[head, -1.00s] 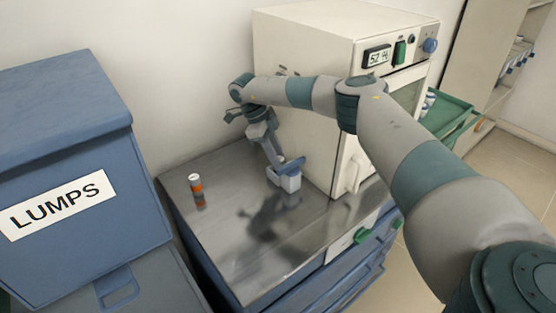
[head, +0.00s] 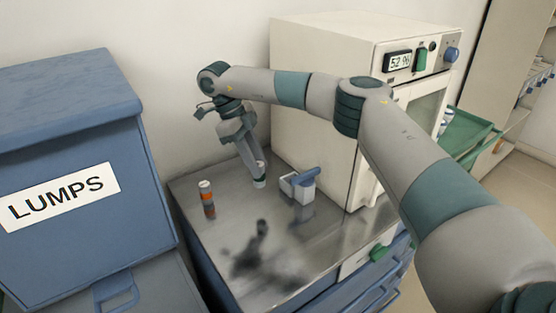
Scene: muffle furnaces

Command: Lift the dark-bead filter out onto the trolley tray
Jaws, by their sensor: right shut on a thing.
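My right gripper (head: 250,163) is shut on a small white cylinder with a dark green band (head: 260,182), which looks like the dark-bead filter. It is upright over the back of the metal bench top; I cannot tell whether it touches the top. A small white holder with a blue lever or lid (head: 305,193) stands just right of it on the bench. A green tray (head: 472,130), perhaps the trolley tray, is partly hidden behind the furnace at right. My left gripper is out of view.
The cream furnace (head: 318,100), its display reading about 52, stands at the bench's right. A blue LUMPS bin (head: 75,150) stands at left. The front of the metal bench top (head: 235,225) is clear. Shelves (head: 520,70) stand at far right.

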